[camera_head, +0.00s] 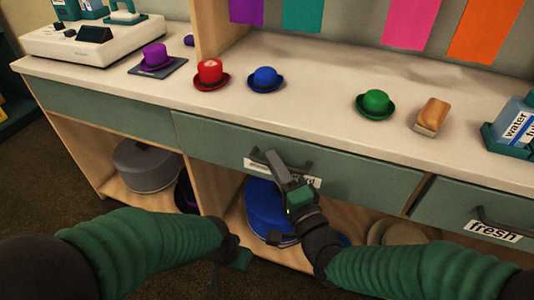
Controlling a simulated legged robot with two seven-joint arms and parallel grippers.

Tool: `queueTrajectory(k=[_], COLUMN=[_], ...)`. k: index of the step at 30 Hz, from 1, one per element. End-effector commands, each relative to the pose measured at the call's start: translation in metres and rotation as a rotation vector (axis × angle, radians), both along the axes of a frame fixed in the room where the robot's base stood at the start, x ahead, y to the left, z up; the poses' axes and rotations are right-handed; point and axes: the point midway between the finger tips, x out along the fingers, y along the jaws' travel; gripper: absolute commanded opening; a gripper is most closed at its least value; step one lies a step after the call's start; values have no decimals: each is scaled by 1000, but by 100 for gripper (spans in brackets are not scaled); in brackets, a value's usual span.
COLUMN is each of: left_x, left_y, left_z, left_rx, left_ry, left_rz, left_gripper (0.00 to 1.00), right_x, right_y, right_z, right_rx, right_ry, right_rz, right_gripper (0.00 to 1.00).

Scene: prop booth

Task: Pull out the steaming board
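The green drawer front (215,135) in the middle of the counter carries a white label (255,163), partly covered by my gripper; its visible end reads "rd". A dark bar handle (303,164) is fixed above the label. The drawer front looks flush with the counter. My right gripper (275,163) is at the handle, its fingers overlapping the handle in the picture; I cannot tell whether they close around it. My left gripper (236,262) hangs low in front of the shelves, away from the drawer; its finger opening is unclear.
Small hats in purple (156,56), red (210,73), blue (266,79) and green (375,104) stand on the counter (320,90), with a brown-topped block (432,115). Open shelves below hold a grey hat (147,166) and a large blue hat (262,205).

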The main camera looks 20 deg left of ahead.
Motion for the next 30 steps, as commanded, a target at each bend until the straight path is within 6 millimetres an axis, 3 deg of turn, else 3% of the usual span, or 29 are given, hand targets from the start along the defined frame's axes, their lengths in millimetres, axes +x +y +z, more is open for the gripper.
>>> queueTrajectory(k=[6,11,30], left_x=[0,0,0], left_y=[0,0,0], left_z=[0,0,0], left_rx=[0,0,0], left_ry=[0,0,0], left_rz=[-1,-1,0], left_gripper=[36,36,36], right_x=[0,0,-1], right_y=[0,3,5], right_z=[0,-1,-3], right_rx=[-1,-5,-8], right_ry=[0,1,5], right_rz=[-1,0,8], right_gripper=[19,0,0])
